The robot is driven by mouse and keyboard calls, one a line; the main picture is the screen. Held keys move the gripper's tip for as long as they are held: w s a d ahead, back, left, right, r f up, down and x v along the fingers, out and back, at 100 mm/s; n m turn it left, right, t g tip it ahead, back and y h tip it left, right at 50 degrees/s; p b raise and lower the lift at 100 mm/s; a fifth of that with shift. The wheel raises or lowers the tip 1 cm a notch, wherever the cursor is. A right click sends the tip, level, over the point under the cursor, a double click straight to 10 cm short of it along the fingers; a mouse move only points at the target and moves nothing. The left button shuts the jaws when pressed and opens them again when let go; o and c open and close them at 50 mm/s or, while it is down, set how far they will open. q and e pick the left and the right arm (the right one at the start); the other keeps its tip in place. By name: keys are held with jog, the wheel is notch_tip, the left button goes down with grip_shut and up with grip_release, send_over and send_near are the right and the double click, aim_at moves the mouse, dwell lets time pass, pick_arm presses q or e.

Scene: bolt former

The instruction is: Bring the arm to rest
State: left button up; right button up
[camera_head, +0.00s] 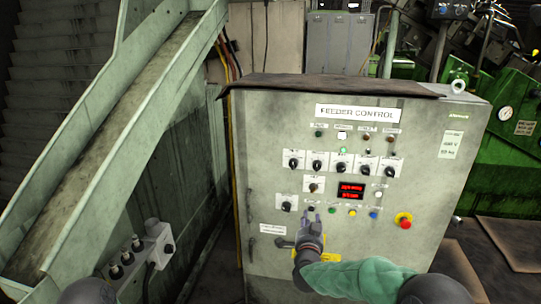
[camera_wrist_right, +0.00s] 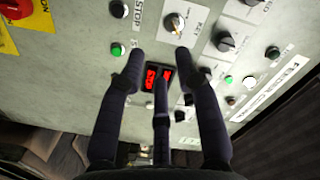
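My right arm, in a green sleeve (camera_head: 360,278), reaches in from the bottom right of the head view. Its dark gripper (camera_head: 311,220) is in front of the lower middle of the feeder control cabinet (camera_head: 410,225), by the bottom row of knobs and buttons. In the right wrist view the gripper (camera_wrist_right: 160,62) has its fingers spread apart with nothing between them. They point at the panel around a red digital display (camera_wrist_right: 151,78). Whether a fingertip touches the panel is hard to tell. My left gripper is not in view.
The cabinet has several rotary knobs, lamps, the red display (camera_head: 351,190) and a red emergency stop (camera_head: 404,220) on yellow. A green sloped chute (camera_head: 120,130) and a small grey switch box (camera_head: 140,262) stand left. Green machinery (camera_head: 510,165) stands behind right.

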jog(key=s+a+f+n+g+y+p, duration=0.1)
jog(key=s+a+f+n+g+y, duration=0.15)
jog(key=s+f, duration=0.45)
jog(key=s+a+f+n+g+y+p, duration=0.1)
jog(key=s+f+n+g, duration=0.15)
jog(key=f, duration=0.85)
jog(key=s+a+f+n+g+y+p, duration=0.1)
jog(key=s+a+f+g+y, duration=0.15)
jog(key=s+f, duration=0.45)
jog(key=s+a+f+n+g+y+p, duration=0.1)
jog(key=s+f+g, duration=0.3)
jog(key=s, duration=0.8)
jog(key=s+a+f+n+g+y, duration=0.1)
jog(key=s+f+g, duration=0.4)
jog(key=s, duration=0.7)
jog(key=shift+s+a+f+n+y+p, duration=0.35)
jog(key=shift+a+f+n, duration=0.4)
jog(key=shift+a, duration=0.25)
jog(key=shift+w, duration=0.15)
